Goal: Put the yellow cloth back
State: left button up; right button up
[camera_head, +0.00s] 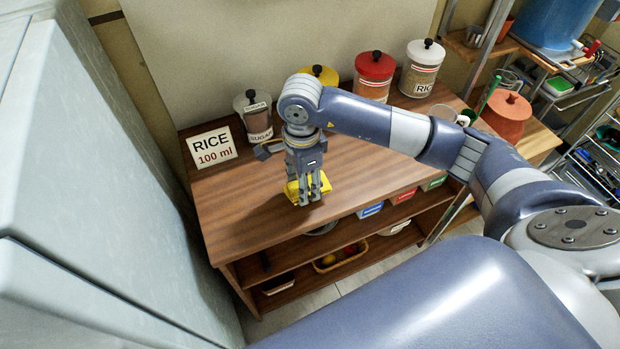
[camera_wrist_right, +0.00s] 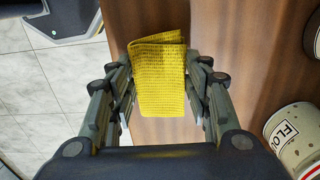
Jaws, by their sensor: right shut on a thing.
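The yellow cloth (camera_head: 294,190) is at the front part of the wooden counter, under my right gripper (camera_head: 309,198). In the right wrist view the folded yellow cloth (camera_wrist_right: 160,75) lies between the two fingers of my right gripper (camera_wrist_right: 163,115). The gripper points down and is shut on the cloth. I cannot tell whether the cloth touches the counter top. My left gripper is not in view.
The wooden counter (camera_head: 240,205) holds a sugar jar (camera_head: 256,118), a red-lidded jar (camera_head: 374,75), a rice jar (camera_head: 421,68) and a "RICE 100 ml" sign (camera_head: 212,147). A fruit basket (camera_head: 341,257) sits on a lower shelf. The counter's left part is clear.

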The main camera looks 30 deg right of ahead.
jog(key=shift+w+d, duration=0.35)
jog(key=shift+d, duration=0.3)
jog(key=shift+w+d+p, duration=0.25)
jog(key=shift+d+p, duration=0.05)
jog(key=shift+d, duration=0.2)
notch_tip(320, 180, down, 4)
jog(key=shift+r+p, duration=0.2)
jog(key=shift+p, duration=0.45)
jog(key=shift+f, duration=0.1)
jog(key=shift+f, duration=0.1)
jog(key=o, duration=0.9)
jog(key=shift+o, duration=0.2)
